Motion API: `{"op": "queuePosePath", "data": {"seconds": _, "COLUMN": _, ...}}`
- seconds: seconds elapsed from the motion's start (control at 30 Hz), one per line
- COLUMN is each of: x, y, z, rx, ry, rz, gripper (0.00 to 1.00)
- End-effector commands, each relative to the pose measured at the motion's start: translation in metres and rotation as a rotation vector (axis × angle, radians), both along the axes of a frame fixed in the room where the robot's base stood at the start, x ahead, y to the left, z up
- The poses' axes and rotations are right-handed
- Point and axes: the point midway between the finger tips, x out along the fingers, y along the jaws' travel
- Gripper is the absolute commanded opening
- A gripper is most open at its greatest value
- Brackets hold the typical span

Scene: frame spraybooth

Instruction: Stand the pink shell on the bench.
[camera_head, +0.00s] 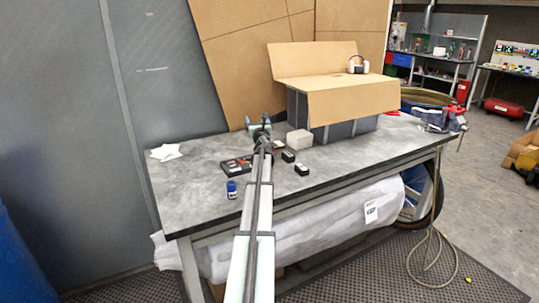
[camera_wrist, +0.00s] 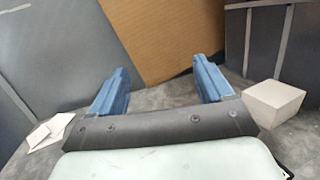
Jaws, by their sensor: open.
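I cannot make out a pink shell in either view. The grey bench (camera_head: 200,170) stands in front of me, and its top also shows in the wrist view (camera_wrist: 160,99). My gripper (camera_head: 262,122) is over the back middle of the bench, pointing at the back wall. In the wrist view my gripper's (camera_wrist: 163,72) two blue fingers are wide apart, with nothing held between them. A pale, blocky object (camera_head: 299,140) sits just right of my gripper on the bench, and it shows at the right of the wrist view (camera_wrist: 274,101).
A cardboard-covered grey stand (camera_head: 352,100) with earmuffs (camera_head: 357,65) fills the back right. A black tool tray (camera_head: 236,166), blue can (camera_head: 232,189) and two small black boxes (camera_head: 288,156) (camera_head: 301,169) lie nearer. White papers (camera_head: 166,152) lie left. The front right is clear.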

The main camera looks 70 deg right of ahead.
Motion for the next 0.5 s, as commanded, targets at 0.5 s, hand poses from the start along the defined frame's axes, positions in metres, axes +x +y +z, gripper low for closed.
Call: {"op": "queuePosePath", "data": {"seconds": 0.5, "x": 0.004, "y": -0.096, "z": 0.11, "rx": 0.245, "ry": -0.497, "rz": -0.194, "gripper": 0.8}}
